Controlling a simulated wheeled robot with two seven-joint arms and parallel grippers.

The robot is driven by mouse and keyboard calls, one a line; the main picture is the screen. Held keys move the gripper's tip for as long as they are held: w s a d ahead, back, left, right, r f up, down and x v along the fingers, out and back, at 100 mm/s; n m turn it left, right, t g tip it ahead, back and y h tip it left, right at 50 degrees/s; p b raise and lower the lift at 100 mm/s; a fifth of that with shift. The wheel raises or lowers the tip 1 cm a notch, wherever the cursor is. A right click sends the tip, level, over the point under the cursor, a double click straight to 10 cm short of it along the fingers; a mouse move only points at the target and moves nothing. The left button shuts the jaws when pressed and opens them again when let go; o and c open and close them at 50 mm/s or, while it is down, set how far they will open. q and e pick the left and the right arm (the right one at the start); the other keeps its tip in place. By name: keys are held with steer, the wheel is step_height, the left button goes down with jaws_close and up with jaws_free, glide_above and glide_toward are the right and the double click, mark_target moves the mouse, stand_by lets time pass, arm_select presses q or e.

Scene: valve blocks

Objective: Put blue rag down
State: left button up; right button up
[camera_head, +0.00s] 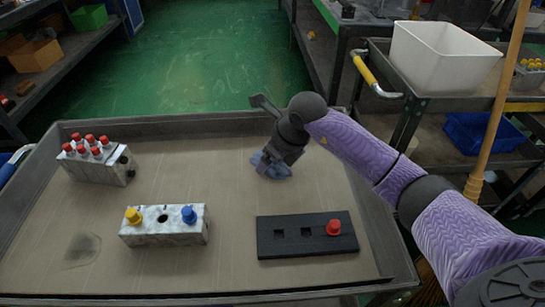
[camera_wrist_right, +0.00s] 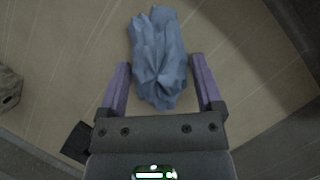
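The crumpled blue rag (camera_head: 272,168) lies on the tray floor towards the far right, just below my right gripper (camera_head: 276,157). In the right wrist view the rag (camera_wrist_right: 158,50) lies ahead of and partly between the spread fingers of the right gripper (camera_wrist_right: 160,60). A gap shows on each side of the cloth, so the gripper is open and not holding it. Part of the rag is hidden by the gripper in the head view. My left gripper is not in view.
The grey tray table (camera_head: 200,284) has raised edges. On it stand a block with red knobs (camera_head: 98,164), a block with yellow and blue knobs (camera_head: 164,226) and a black plate (camera_head: 285,242) bearing a red knob (camera_head: 333,226). A dark smudge (camera_head: 80,250) marks the front left. The middle is clear.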

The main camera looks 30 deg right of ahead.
steer(key=shift+o, duration=0.7)
steer(key=shift+r, duration=0.4)
arm_select(q)
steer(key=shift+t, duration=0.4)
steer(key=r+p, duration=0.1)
steer(key=p, duration=0.1)
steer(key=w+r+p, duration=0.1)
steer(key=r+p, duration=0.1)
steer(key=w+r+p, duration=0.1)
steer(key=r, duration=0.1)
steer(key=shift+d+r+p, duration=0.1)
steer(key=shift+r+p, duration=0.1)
steer(key=shift+p, duration=0.2)
arm_select(e)
steer(key=v, duration=1.1)
steer(key=shift+s+r, duration=0.2)
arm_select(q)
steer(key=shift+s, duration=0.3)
arm_select(e)
steer(key=shift+d, duration=0.1)
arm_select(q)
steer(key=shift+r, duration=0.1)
arm_select(e)
steer(key=shift+r, duration=0.1)
